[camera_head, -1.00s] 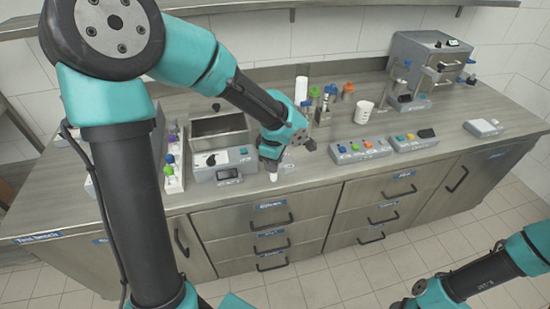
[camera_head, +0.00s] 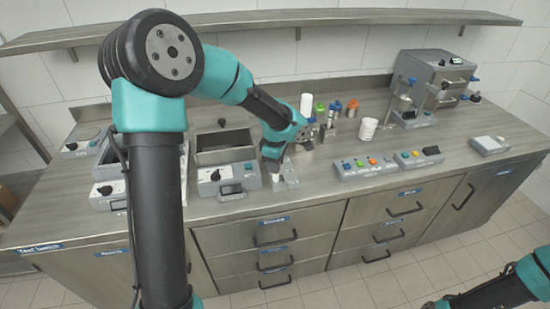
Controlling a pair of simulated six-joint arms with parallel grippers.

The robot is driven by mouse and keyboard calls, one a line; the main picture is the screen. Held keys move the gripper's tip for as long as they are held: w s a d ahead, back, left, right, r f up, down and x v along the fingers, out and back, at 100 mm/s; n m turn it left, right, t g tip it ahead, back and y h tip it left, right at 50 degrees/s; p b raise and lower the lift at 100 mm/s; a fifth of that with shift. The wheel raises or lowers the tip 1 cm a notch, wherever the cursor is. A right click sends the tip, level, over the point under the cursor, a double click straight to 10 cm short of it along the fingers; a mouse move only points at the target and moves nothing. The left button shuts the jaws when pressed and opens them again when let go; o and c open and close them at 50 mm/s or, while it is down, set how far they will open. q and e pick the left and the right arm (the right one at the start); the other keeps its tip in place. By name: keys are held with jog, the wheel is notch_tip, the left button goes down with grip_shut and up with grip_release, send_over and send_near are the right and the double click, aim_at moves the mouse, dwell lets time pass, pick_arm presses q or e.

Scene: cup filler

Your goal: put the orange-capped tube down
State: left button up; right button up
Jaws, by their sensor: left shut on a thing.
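My left gripper (camera_head: 273,170) points down just above the bench, right of the grey box with a display. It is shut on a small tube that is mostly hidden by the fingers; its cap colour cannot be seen. A small light-grey block (camera_head: 291,181) sits close by on the bench, to the right of the fingertips. I cannot tell whether the tube touches it. An orange-topped container (camera_head: 352,108) stands further back among other capped ones. My right arm enters at the lower right; its gripper is out of the frame.
Green-topped (camera_head: 320,110) and blue-topped containers and a white cup (camera_head: 368,129) stand behind. Button panels (camera_head: 366,167) lie to the right. Clear bench (camera_head: 445,130) lies right of the cup.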

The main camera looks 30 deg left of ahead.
pick_arm(q)
jog(key=w+a, duration=0.3)
jog(key=w, duration=0.3)
jog(key=shift+a+f, duration=0.35)
jog(key=shift+a, duration=0.05)
jog(key=shift+w, duration=0.15)
jog(key=shift+w+a+f, duration=0.1)
jog(key=shift+w+f, duration=0.05)
jog(key=shift+f, duration=0.75)
jog(key=shift+w+a+f, duration=0.1)
jog(key=shift+w+f, duration=0.05)
jog(key=shift+f, duration=0.75)
jog(key=o, duration=0.9)
jog(key=shift+f, duration=0.1)
